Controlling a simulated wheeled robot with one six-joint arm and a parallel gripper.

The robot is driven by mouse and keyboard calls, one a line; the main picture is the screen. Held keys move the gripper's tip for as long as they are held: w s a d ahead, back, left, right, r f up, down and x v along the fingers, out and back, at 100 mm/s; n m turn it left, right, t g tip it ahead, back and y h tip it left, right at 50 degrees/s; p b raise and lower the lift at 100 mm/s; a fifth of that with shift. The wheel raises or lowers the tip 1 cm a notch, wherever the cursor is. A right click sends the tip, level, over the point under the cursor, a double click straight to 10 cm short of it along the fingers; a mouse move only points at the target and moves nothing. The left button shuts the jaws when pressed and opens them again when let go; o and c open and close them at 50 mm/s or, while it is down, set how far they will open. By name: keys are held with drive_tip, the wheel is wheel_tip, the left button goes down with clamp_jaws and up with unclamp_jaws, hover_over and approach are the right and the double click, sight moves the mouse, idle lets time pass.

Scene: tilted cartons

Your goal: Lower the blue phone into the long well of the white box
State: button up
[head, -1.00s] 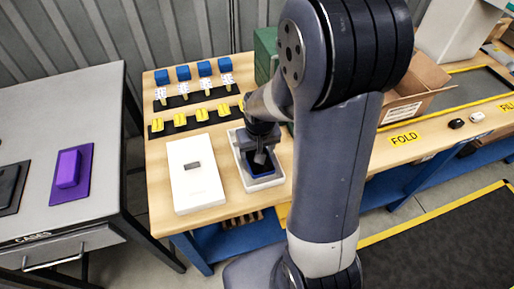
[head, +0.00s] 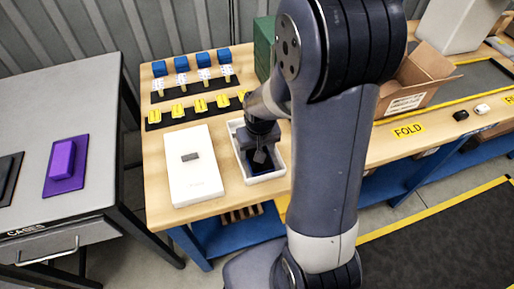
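The white box (head: 242,175) stands open on the wooden bench, left of my arm. My gripper (head: 262,160) points down over the inside of the box. A dark blue shape (head: 268,170), which looks like the blue phone, shows within the box's outline under and beside my gripper. My gripper and arm cover part of it, and the box's right side is partly hidden too. I cannot tell whether the fingers are closed on the phone, or whether it touches the well's floor. The inner walls of the long well are too small to make out.
A white lid (head: 195,185) with a grey mark lies close left of the box. A purple case (head: 65,162) lies on the grey table. An open carton (head: 415,82) stands right of my arm.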

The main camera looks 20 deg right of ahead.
drive_tip(key=shift+f, duration=0.25)
idle(0.6)
drive_tip(key=o, duration=1.2)
drive_tip(key=shift+c, duration=1.5)
drive_tip(key=shift+r+p, duration=2.65)
drive_tip(key=shift+r, duration=1.05)
drive_tip(key=shift+f, duration=0.2)
